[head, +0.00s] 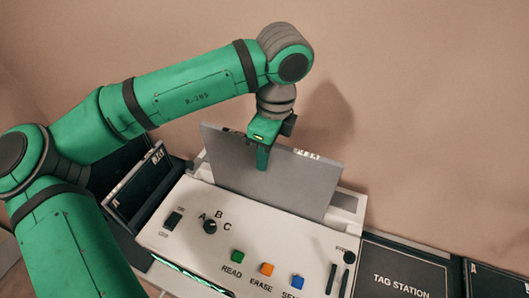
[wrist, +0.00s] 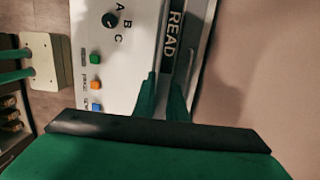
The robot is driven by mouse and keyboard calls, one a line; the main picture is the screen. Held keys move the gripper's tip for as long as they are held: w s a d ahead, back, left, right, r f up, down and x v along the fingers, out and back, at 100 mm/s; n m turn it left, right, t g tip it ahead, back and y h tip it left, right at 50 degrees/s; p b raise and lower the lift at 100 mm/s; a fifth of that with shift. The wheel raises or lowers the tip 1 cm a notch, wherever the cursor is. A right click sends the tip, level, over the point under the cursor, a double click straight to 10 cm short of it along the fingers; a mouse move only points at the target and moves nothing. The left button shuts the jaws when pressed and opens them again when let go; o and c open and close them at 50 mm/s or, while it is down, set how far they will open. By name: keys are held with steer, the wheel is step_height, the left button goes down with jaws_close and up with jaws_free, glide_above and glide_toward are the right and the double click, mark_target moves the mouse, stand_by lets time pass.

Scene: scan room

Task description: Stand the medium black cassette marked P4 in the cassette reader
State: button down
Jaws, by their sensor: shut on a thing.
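A wide, thin panel-like cassette (head: 285,180) stands upright at the back slot of the white cassette reader (head: 190,235). Its face looks grey in this light, and a small label on its top edge is too small to read, so I cannot confirm P4. My gripper (head: 262,158) is shut on its upper edge from above. In the wrist view my gripper's fingers (wrist: 163,98) are close together over a narrow dark strip along the reader (wrist: 140,40). The cassette's lower edge is hidden, so I cannot tell whether it is fully seated.
The reader's front has a dial (head: 210,226), a green button (head: 238,256), an orange button (head: 267,269) and a blue button (head: 297,282). Dark cassettes (head: 140,185) stand in a holder at left. A black tag station (head: 405,275) lies at right. A wall rises behind.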

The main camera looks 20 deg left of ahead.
mark_target(265, 174)
steer(key=shift+f, duration=2.15)
steer(key=shift+f, duration=0.35)
steer(key=shift+f, duration=0.9)
steer(key=c, duration=1.7)
jaws_free()
steer(key=r, duration=0.3)
steer(key=d+r, duration=0.1)
steer(key=r, duration=0.6)
steer(key=shift+d+r, duration=0.2)
steer(key=shift+r, duration=0.2)
